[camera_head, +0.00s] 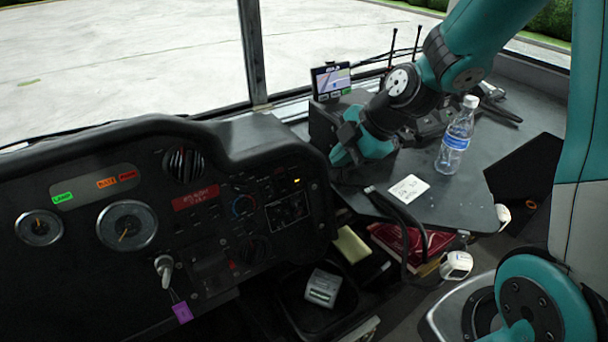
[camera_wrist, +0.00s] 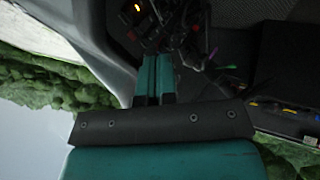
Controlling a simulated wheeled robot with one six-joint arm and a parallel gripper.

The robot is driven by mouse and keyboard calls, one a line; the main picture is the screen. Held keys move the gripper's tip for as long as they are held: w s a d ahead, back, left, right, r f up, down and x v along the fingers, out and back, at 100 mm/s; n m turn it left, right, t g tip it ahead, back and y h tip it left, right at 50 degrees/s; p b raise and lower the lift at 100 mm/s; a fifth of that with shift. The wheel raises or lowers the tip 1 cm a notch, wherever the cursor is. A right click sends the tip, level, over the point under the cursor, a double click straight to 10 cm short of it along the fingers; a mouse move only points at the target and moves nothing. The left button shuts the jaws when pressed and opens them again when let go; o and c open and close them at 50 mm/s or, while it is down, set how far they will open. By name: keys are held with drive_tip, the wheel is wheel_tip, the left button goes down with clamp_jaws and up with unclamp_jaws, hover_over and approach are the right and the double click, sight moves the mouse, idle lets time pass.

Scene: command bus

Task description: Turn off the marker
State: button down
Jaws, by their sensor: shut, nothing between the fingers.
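My gripper (camera_head: 336,157) is over the right end of the dashboard, beside the switch panel. In the wrist view its two teal fingers (camera_wrist: 157,60) are together with nothing between them. The black switch panel (camera_head: 286,210) carries rows of small switches and knobs, and a small orange light (camera_head: 297,180) glows near its upper right. An orange light also glows at the top of the wrist view (camera_wrist: 137,8), ahead of the fingertips and apart from them. Green, orange and red labels, the red one (camera_head: 127,176), sit at the left above the gauges. I cannot read which control is the marker.
A water bottle (camera_head: 456,138) and a white card (camera_head: 409,188) are on the dark side counter (camera_head: 455,200). A small screen (camera_head: 331,81) stands by the windscreen. A key with a purple tag (camera_head: 182,312) hangs at lower left. The dashboard hood (camera_head: 265,135) rises above the panel.

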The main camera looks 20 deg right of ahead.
drive_tip(key=shift+f, duration=0.1)
approach(294, 183)
wheel_tip(294, 183, down, 5)
drive_tip(key=s+a, duration=0.2)
drive_tip(key=shift+w+a+f+p, duration=0.1)
drive_tip(key=shift+w+p, duration=0.3)
drive_tip(key=shift+w, duration=0.6)
drive_tip(key=shift+w+a+f+p, duration=0.1)
drive_tip(key=shift+w+p, duration=0.25)
drive_tip(key=shift+w, duration=0.7)
